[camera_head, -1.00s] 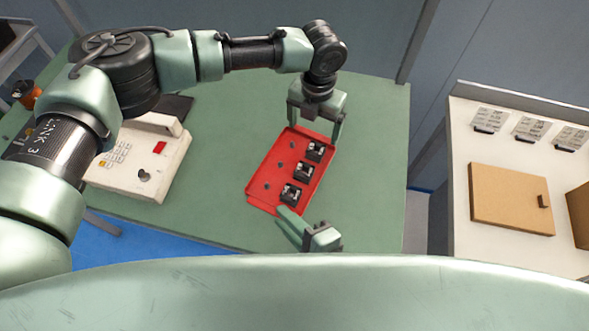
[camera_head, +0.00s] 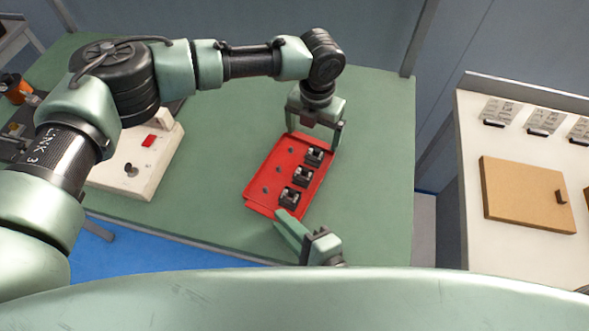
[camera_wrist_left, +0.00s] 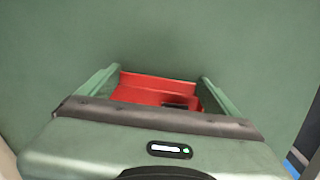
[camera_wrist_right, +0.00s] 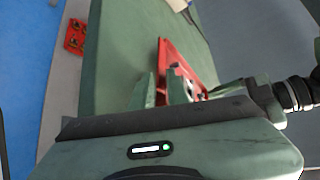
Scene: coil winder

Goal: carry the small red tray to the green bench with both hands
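The small red tray (camera_head: 262,188) carries several small black parts in a row and appears over the green bench (camera_head: 370,190). I cannot tell how high it is above the bench top. My left gripper (camera_head: 315,130) is at the tray's far end, fingers wide apart with red tray between them; its fingers also show in the left wrist view (camera_wrist_left: 158,88). My right gripper (camera_head: 286,220) is at the near corner; in the right wrist view its fingers (camera_wrist_right: 163,86) are close together with the tray's edge between them. One right finger is mostly hidden in the head view.
A white device (camera_head: 140,165) with a red button stands left on the bench. A second red tray (camera_wrist_right: 74,36) lies lower down in the right wrist view. A white surface (camera_head: 475,225) with a brown panel (camera_head: 525,195) is at right. The bench right of the tray is clear.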

